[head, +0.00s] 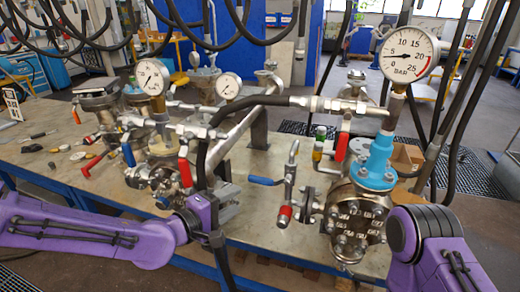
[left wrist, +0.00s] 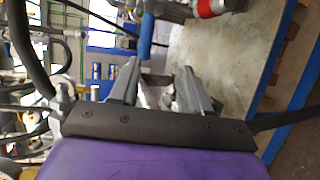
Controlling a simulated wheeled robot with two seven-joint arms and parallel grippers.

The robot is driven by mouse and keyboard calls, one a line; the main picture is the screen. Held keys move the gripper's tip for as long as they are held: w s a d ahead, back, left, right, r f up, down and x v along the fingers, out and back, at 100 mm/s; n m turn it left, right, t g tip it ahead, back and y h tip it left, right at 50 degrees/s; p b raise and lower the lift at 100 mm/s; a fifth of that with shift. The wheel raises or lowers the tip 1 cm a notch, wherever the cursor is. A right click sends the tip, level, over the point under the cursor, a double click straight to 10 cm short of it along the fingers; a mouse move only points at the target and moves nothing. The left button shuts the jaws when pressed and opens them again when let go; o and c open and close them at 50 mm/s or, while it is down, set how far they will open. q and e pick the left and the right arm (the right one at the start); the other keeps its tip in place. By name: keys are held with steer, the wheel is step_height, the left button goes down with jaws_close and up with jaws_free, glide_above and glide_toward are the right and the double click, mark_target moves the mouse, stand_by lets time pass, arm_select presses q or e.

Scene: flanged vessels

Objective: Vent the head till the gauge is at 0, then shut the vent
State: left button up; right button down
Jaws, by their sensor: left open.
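The large round BAR gauge (head: 408,55) stands on a light-blue fitting above the right flanged vessel head (head: 356,215). Its black needle points left, near the 5 mark. A lever with a blue grip (head: 264,180) sticks out left of this head, and a red-collared fitting (head: 285,214) is below it. I cannot tell which valve is the vent. My left gripper (head: 230,192) is just left of the blue grip, apart from it. In the left wrist view its two fingers (left wrist: 158,85) are spread and empty, with the blue grip (left wrist: 146,38) beyond them. My right gripper is out of view.
A red-handled valve (head: 341,147) and a green-and-yellow fitting (head: 318,146) sit behind the head. A left vessel (head: 165,170) has its own gauge (head: 153,77); another gauge (head: 229,86) is between. Black hoses hang across. The bench front (head: 260,225) is fairly clear.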

mark_target(257, 182)
arm_select(q)
steer(key=x, duration=0.3)
steer(key=r+p+x, duration=0.1)
steer(key=x, duration=0.2)
steer(key=r+p+x, duration=0.1)
steer(key=x, duration=0.2)
steer(key=shift+w+d+r, duration=0.1)
steer(key=shift+w+d, duration=0.25)
steer(key=shift+d, duration=0.1)
steer(key=shift+w+d, duration=0.25)
steer(key=shift+w, duration=0.1)
jaws_close()
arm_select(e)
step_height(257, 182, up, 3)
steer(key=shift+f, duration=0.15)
